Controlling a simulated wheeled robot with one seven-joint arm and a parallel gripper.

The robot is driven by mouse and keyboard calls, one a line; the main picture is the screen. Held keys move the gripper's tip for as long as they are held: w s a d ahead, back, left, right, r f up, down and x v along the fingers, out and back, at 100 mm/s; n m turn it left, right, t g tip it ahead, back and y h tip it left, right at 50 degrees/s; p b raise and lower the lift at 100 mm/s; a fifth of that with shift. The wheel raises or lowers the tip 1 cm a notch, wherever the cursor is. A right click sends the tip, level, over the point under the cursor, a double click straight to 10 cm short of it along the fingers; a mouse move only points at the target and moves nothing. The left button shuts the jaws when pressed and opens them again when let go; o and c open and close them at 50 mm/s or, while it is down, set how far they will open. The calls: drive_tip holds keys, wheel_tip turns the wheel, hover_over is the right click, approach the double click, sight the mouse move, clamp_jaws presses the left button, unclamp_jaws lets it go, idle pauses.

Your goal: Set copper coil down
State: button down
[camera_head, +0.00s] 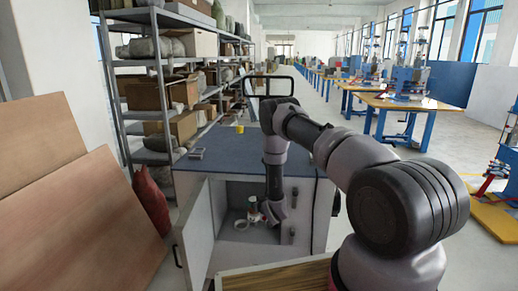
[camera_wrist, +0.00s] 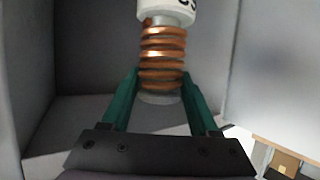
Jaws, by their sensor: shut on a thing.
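The copper coil (camera_wrist: 162,58) is a stack of orange-brown turns in the middle of the wrist view. My gripper (camera_wrist: 160,82) has its two green fingers closed on the coil's lower part, one on each side. A white piece with dark marks (camera_wrist: 166,9) sits at the coil's upper end, cut off by the frame. A pale round end shows below the coil. In the head view my gripper (camera_head: 262,212) is at the open cabinet (camera_head: 240,250), with the coil small and partly hidden there. I cannot tell whether the coil touches the cabinet floor.
The cabinet door (camera_head: 196,232) stands open on the left. A pale ring-shaped thing (camera_head: 241,224) lies inside, left of my gripper. The cabinet's blue top (camera_head: 255,155) holds a yellow cup (camera_head: 240,129) and a small grey item (camera_head: 197,153). A wooden surface (camera_head: 275,277) is in front.

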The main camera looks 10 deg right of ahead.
drive_tip(key=s+d+r+m+h, duration=0.1)
drive_tip(key=s+d+r, duration=0.2)
drive_tip(key=r, duration=0.5)
drive_tip(key=s+d+r+h, duration=0.1)
drive_tip(key=s+d+r, duration=0.2)
drive_tip(key=r, duration=0.6)
drive_tip(key=s+d+r+m+h, duration=0.1)
drive_tip(key=s+d+r, duration=0.2)
drive_tip(key=r, duration=0.6)
drive_tip(key=shift+s+d+m, duration=0.3)
drive_tip(key=shift+s+d, duration=0.05)
drive_tip(key=shift+s, duration=0.3)
drive_tip(key=shift+r+t, duration=0.15)
drive_tip(key=shift+t, duration=0.15)
